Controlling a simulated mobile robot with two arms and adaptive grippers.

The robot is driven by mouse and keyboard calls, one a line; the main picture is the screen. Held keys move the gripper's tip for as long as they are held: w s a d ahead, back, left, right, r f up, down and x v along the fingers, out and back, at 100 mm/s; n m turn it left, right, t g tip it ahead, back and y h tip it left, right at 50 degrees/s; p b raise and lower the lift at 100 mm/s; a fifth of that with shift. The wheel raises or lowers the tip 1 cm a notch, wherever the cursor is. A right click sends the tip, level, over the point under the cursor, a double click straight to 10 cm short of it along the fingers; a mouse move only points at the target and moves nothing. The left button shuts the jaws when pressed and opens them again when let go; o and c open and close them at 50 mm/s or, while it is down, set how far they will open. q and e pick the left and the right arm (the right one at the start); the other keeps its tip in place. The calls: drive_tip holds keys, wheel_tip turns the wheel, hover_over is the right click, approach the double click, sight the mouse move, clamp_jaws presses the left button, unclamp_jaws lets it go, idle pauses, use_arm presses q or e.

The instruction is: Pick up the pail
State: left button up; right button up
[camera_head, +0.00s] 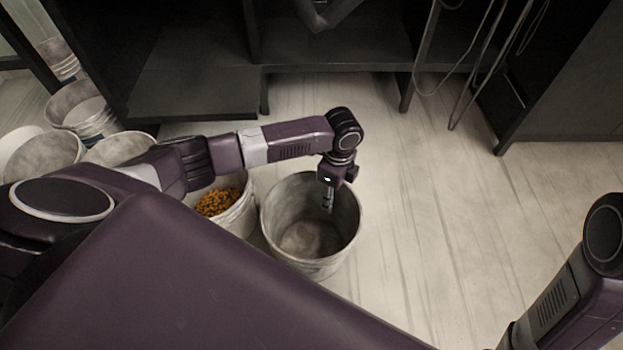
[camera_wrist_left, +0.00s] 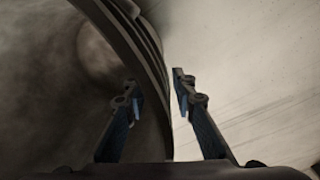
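The grey metal pail (camera_head: 284,218) stands upright on the floor, open at the top and looking empty. My left gripper (camera_head: 328,198) points down at the right part of its rim in the head view. In the left wrist view, the pail (camera_wrist_left: 55,75) fills the left side and its ridged wall runs between the two fingers of my left gripper (camera_wrist_left: 156,84). One finger is on the inside of the wall and the other on the outside, with a gap visible on the outer side. The fingers are apart. My right arm shows at the lower right, but its gripper is out of view.
A pail of orange-brown pieces (camera_head: 218,202) stands just left of the empty pail. Several other pails (camera_head: 42,156) stand at the far left. A dark shelf unit (camera_head: 195,90) and hanging cables (camera_head: 476,65) are behind. The floor (camera_head: 430,200) to the right is clear.

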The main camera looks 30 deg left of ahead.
use_arm(q)
clamp_jaws()
drive_tip(key=shift+r, duration=0.15)
